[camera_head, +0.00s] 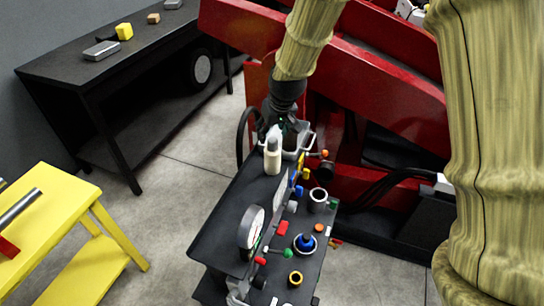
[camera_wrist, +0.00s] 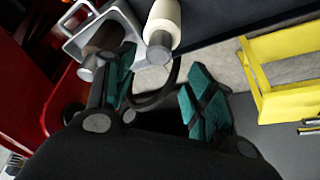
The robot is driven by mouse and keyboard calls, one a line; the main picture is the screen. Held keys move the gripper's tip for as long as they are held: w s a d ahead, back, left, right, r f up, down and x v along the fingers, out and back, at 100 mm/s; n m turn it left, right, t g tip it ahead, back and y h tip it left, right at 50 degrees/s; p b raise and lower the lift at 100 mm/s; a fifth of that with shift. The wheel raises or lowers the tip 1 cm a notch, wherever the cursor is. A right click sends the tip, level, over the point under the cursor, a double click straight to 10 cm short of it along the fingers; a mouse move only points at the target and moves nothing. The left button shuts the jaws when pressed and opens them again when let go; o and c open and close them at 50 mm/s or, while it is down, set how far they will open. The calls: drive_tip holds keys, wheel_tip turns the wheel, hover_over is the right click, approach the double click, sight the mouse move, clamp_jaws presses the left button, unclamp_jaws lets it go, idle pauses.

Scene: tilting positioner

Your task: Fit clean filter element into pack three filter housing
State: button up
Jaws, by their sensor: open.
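A cream cylinder with a grey end, which looks like the clean filter element (camera_head: 272,155), stands at the far end of the dark cart top. In the wrist view the cream element (camera_wrist: 164,22) is just beyond my gripper (camera_wrist: 160,88), with nothing between the green finger pads. My gripper is open; in the head view it (camera_head: 285,124) is partly hidden beside the element. A grey handled holder (camera_wrist: 76,42) with a darker brownish cylinder (camera_wrist: 104,38) in it is left of the element. I cannot tell which part is the pack three filter housing.
The dark cart (camera_head: 222,215) carries a round gauge (camera_head: 252,227), a pale ring (camera_head: 319,196), a blue knob (camera_head: 305,242) and several small coloured fittings. A red machine frame (camera_head: 385,85) stands close behind. A yellow stand (camera_head: 70,195) and a black bench (camera_head: 75,65) are left, with floor between.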

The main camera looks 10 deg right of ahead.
sight(273, 140)
drive_tip(key=shift+s, duration=0.1)
drive_tip(key=shift+w+d+f+p, duration=0.15)
drive_tip(key=shift+f+p, duration=0.45)
drive_tip(key=shift+f, duration=0.2)
drive_tip(key=shift+w+d+f+p, duration=0.1)
drive_tip(key=shift+w+f+p, duration=0.05)
drive_tip(key=shift+f+p, duration=0.55)
drive_tip(key=shift+x, duration=1.25)
clamp_jaws()
